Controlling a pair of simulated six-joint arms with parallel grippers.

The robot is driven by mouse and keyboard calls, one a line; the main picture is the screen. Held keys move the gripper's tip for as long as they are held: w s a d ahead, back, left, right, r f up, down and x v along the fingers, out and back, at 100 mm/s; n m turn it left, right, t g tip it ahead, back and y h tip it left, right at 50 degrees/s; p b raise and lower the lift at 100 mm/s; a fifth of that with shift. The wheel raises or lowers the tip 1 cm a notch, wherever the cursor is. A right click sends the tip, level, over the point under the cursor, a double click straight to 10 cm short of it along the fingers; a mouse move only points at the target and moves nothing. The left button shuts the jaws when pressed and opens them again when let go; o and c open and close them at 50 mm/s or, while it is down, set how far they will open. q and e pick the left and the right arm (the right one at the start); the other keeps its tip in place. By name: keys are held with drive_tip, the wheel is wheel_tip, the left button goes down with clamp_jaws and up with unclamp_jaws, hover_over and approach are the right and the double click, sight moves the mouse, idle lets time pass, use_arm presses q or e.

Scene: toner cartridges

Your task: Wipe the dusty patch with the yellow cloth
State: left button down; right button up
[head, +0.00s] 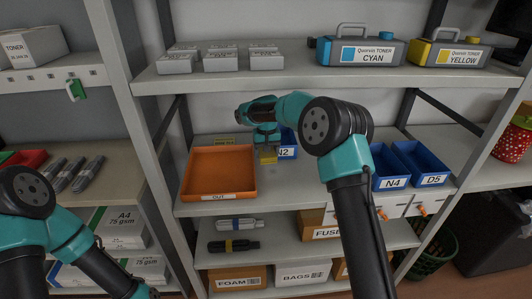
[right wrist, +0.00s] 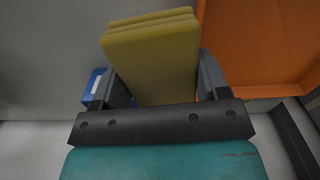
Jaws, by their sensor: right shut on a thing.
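The yellow cloth (head: 268,158) is a folded block between the jaws of my right gripper (head: 266,146), low over the middle shelf, just right of the orange tray. In the right wrist view the cloth (right wrist: 152,52) stands out beyond the two dark fingers, which are shut on it. I cannot tell whether it touches the shelf. I cannot clearly make out the dusty patch; the cloth and arm may cover part of that area. My left arm is at the lower left, and its gripper is not in view.
The orange tray (head: 184,180) sits close on the left. A blue bin marked N2 (head: 288,152) is just right of the gripper, partly behind my arm. Bins N4 (head: 394,183) and D5 (head: 433,180) stand farther right. The upper shelf (head: 300,78) overhangs, carrying toner boxes.

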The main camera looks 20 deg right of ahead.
sight(267, 173)
drive_tip(key=shift+f, duration=3)
drive_tip(key=shift+f, duration=0.45)
drive_tip(key=shift+s+d+r, duration=0.1)
drive_tip(key=shift+s+d, duration=0.1)
drive_tip(key=shift+d, duration=0.8)
drive_tip(key=shift+s+d, duration=0.15)
drive_tip(key=shift+d, duration=0.8)
drive_tip(key=shift+w+a+f, duration=0.15)
drive_tip(key=shift+w+a, duration=0.05)
drive_tip(key=shift+a, duration=0.8)
drive_tip(key=shift+w+a+f, duration=0.15)
drive_tip(key=shift+a, duration=0.8)
